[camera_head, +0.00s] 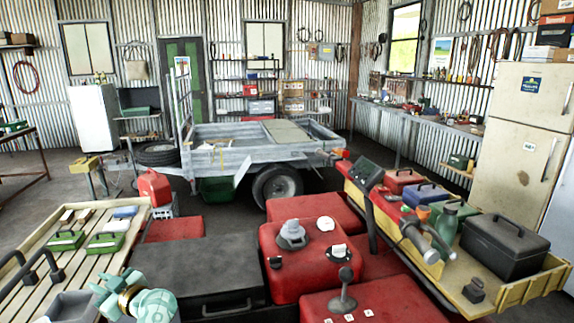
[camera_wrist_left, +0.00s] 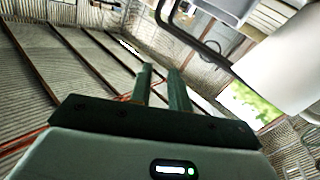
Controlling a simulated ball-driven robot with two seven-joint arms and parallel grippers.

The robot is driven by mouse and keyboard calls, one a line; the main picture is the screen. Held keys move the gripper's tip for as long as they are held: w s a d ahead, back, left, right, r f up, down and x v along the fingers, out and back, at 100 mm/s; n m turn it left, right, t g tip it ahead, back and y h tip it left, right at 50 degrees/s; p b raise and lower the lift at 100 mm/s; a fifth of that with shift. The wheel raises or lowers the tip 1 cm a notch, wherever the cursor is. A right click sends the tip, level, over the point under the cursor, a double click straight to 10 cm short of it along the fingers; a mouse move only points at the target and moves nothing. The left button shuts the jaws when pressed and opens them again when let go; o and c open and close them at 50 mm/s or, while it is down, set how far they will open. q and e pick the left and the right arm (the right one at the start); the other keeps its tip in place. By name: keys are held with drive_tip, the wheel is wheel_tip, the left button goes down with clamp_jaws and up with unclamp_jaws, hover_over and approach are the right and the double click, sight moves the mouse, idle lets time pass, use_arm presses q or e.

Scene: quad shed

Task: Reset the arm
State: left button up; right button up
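My left gripper (camera_head: 112,294) shows at the bottom left of the head view as pale green parts with a gold ring, beside the dark box at the front. In the left wrist view its two dark green fingers (camera_wrist_left: 160,72) stand roughly parallel with a clear gap between them. Nothing is between them, and they touch nothing that I can see. Corrugated wall and roof panels lie behind the fingers. My right gripper does not show in either view.
A dark box (camera_head: 195,275) and red bodywork (camera_head: 300,265) fill the front. A slatted wooden bed (camera_head: 75,285) with green boxes (camera_head: 105,242) is at the left. A yellow tray (camera_head: 515,290) with a black toolbox (camera_head: 505,245) is at the right. A trailer (camera_head: 250,150) stands behind.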

use_arm(q)
drive_tip(key=s+d+f+m+t+h, duration=0.2)
drive_tip(key=s+d+m+t+h, duration=0.25)
drive_tip(key=d+m+h, duration=0.5)
drive_tip(key=s+d+f+m+t+h, duration=0.3)
drive_tip(key=d+m+t+h, duration=0.25)
drive_tip(key=m, duration=0.65)
drive_tip(key=s+d+f+m+g+y, duration=0.15)
drive_tip(key=s+g, duration=0.35)
drive_tip(key=s, duration=0.9)
drive_tip(key=s+g+y, duration=0.2)
drive_tip(key=s+g, duration=0.3)
drive_tip(key=s, duration=0.8)
drive_tip(key=s+d+f+g+h, duration=0.2)
drive_tip(key=s+f, duration=0.1)
drive_tip(key=f, duration=1.1)
drive_tip(key=s+d+f+g+h, duration=0.1)
drive_tip(key=s+d+f+h, duration=0.15)
drive_tip(key=f, duration=1.15)
drive_tip(key=s+f+n+g+b, duration=0.1)
drive_tip(key=s+f+n+g, duration=0.1)
drive_tip(key=s+f, duration=1.2)
drive_tip(key=s+n, duration=0.1)
drive_tip(key=s, duration=0.3)
drive_tip(key=shift+s+f+g+h, duration=0.25)
drive_tip(key=shift+f+g+h, duration=0.05)
drive_tip(key=shift+g, duration=0.1)
